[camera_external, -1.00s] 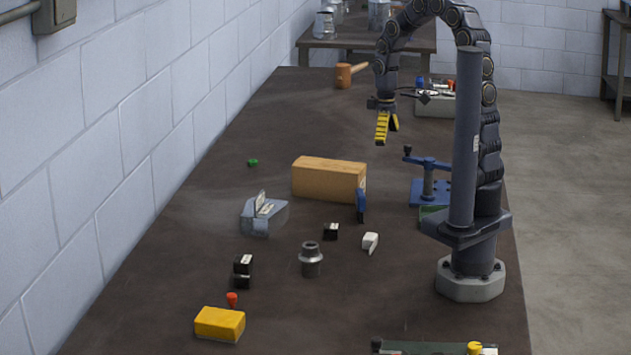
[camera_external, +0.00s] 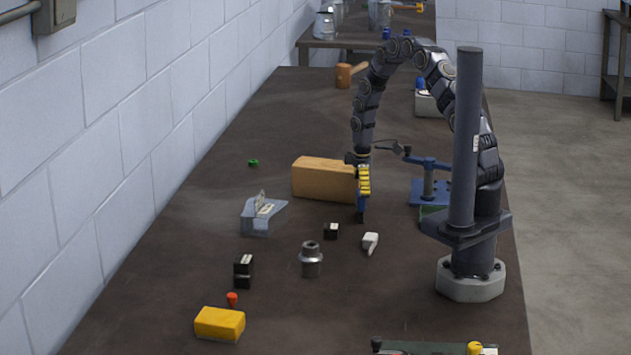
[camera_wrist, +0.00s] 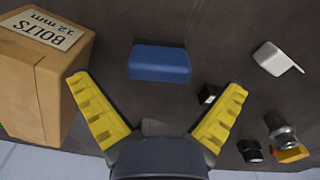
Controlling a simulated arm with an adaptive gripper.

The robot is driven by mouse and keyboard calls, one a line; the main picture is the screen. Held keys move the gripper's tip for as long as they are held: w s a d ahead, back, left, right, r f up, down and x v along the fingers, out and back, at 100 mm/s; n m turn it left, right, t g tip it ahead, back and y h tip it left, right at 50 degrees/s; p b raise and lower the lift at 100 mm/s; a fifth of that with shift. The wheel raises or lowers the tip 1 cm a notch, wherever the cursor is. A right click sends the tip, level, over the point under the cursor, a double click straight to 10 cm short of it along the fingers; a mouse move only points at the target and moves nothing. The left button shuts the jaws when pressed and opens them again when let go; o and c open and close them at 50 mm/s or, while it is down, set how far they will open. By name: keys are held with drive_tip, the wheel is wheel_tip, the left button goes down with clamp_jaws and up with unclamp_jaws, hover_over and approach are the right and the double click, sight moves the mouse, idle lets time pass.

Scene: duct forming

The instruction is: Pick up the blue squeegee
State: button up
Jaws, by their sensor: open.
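The blue squeegee (camera_external: 361,212) stands on the dark table at the right end of the cardboard box, partly hidden behind my gripper in the external view. In the wrist view the squeegee (camera_wrist: 160,63) shows as a blue block ahead of my fingers, roughly centred between them. My gripper (camera_external: 363,184) points down just above the squeegee. In the wrist view my gripper (camera_wrist: 156,86) has its yellow fingers spread wide with nothing between them. I cannot tell whether the fingers touch the squeegee.
The cardboard bolts box (camera_external: 322,179) stands close on the left; it also shows in the wrist view (camera_wrist: 40,75). A white item (camera_external: 370,242), a black block (camera_external: 331,231) and a grey metal fitting (camera_external: 311,260) lie nearer the camera. A blue clamp fixture (camera_external: 429,185) stands to the right.

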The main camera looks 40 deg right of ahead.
sight(360, 202)
wheel_tip(360, 202, down, 4)
drive_tip(key=shift+w, duration=0.1)
drive_tip(key=c, duration=1.1)
drive_tip(key=shift+r, duration=0.1)
